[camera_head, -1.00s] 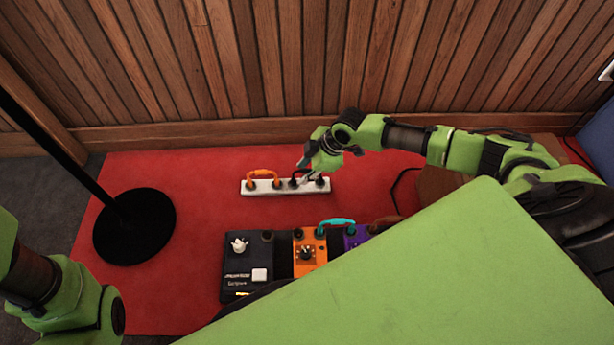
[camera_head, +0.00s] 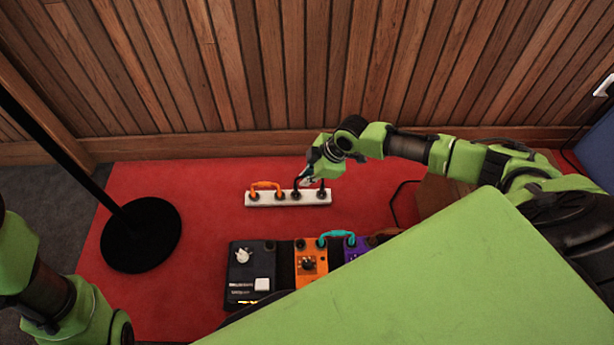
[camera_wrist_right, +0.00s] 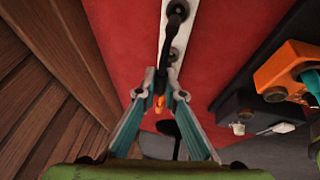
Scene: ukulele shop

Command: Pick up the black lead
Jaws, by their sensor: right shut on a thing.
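The black lead (camera_wrist_right: 170,47) is a short looped cable plugged into the white socket strip (camera_head: 284,200). My right gripper (camera_head: 305,183) is at the right half of the strip, with its fingers down at the lead. In the right wrist view, the fingertips (camera_wrist_right: 162,73) are close together on the lead, and the gripper is shut on it. The lead's plugs still appear to sit in the strip, and one end is partly hidden by the fingers. My left arm shows at the lower left, but its gripper is out of view.
An orange lead (camera_head: 266,186) is on the strip's left half. Black (camera_head: 252,268), orange (camera_head: 311,272) and purple (camera_head: 355,247) pedals stand nearer, with a teal lead (camera_head: 337,234). A round black stand base (camera_head: 140,235) is at left. A wooden wall (camera_head: 280,70) rises behind the red mat (camera_head: 205,200).

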